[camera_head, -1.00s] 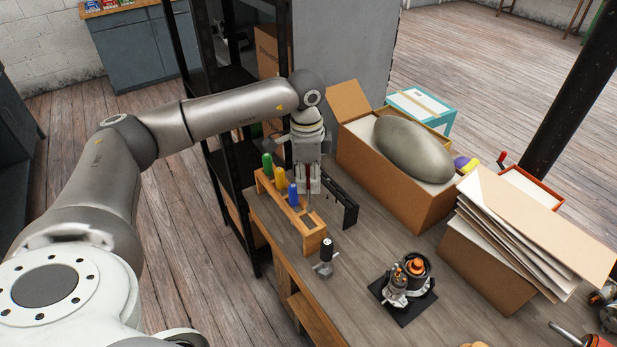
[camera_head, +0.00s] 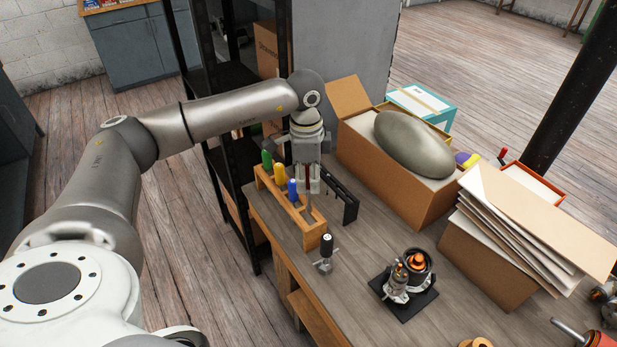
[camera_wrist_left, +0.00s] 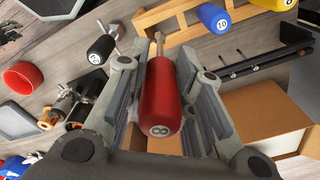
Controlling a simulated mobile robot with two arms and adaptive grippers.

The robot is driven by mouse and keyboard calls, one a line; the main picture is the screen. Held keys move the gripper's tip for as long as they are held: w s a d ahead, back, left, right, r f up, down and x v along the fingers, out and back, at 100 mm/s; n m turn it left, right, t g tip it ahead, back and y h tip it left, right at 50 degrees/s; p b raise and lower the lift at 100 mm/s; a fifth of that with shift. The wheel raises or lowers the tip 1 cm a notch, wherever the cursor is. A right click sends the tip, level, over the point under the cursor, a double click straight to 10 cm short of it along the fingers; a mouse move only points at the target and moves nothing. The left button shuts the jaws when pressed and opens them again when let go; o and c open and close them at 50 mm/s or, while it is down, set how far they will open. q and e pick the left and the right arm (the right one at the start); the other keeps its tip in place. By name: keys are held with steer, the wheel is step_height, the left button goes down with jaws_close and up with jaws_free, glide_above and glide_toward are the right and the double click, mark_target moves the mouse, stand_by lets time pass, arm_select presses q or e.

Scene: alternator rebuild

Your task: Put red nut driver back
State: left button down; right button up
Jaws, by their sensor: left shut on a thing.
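My left gripper (camera_head: 308,184) is shut on the red nut driver (camera_wrist_left: 162,95). In the left wrist view the red handle, marked 8, sits between the fingers, with its metal shaft pointing away toward the wooden rack. In the head view the fingers hide most of the red handle, and it is over the rack's near half. The wooden rack (camera_head: 315,238) stands on the bench and holds a green driver (camera_head: 267,160), a yellow driver (camera_head: 279,176) and a blue driver (camera_head: 292,191). Whether the red driver's tip is in a rack hole I cannot tell. My right gripper is not in view.
A black rail (camera_head: 347,206) stands just right of the rack. An alternator part (camera_head: 408,275) rests on a black plate. A large cardboard box (camera_head: 385,185) is at the back right. The bench (camera_head: 350,265) is clear between them.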

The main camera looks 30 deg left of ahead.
mark_target(308, 208)
arm_select(q)
steer(key=shift+f+b, duration=1.1)
steer(key=shift+f, duration=0.65)
steer(key=shift+f, duration=0.1)
steer(key=shift+f+b, duration=1.15)
steer(key=shift+f, duration=0.5)
steer(key=shift+f+b, duration=1.1)
steer(key=shift+f, duration=0.6)
steer(key=shift+f, duration=0.1)
steer(key=shift+f+b, duration=0.3)
steer(key=shift+f, duration=0.2)
